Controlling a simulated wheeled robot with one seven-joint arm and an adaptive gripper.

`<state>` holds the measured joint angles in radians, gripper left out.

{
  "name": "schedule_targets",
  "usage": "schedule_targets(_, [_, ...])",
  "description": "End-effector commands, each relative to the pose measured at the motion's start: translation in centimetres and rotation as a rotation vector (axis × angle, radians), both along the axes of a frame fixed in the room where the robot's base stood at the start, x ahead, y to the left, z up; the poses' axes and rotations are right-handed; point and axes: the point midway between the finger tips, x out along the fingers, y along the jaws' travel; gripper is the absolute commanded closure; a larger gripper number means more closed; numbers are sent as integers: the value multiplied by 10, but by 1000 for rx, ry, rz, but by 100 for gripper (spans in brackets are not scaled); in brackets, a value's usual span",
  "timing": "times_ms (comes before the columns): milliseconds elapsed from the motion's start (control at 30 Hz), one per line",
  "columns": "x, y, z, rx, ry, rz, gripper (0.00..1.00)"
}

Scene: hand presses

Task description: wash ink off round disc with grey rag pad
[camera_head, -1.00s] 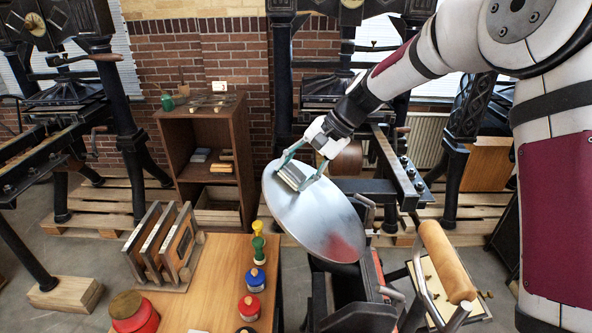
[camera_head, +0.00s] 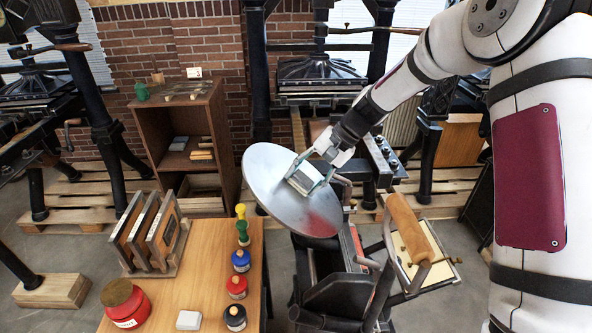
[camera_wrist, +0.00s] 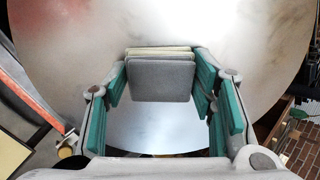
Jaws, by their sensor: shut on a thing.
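The round disc (camera_head: 272,179) is a large tilted metal plate on the press in the middle of the head view. A faint reddish ink smear shows near its lower right edge there.
A wooden table (camera_head: 195,265) at the front left bears stacked frames (camera_head: 150,232), a red tin (camera_head: 124,305), a white block (camera_head: 188,320) and several small ink pots. A roller with a wooden cylinder (camera_head: 409,227) stands right of the disc. A brown shelf (camera_head: 186,140) is behind.

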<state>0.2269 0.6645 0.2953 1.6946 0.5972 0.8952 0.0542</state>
Motion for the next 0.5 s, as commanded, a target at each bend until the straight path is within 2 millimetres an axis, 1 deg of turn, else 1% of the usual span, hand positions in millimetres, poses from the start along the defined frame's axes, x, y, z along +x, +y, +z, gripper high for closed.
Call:
schedule_targets(267, [-5,-11,-8,0,1,0,71])
schedule_targets(500, [-14,-32,-23,0,3,-2,71])
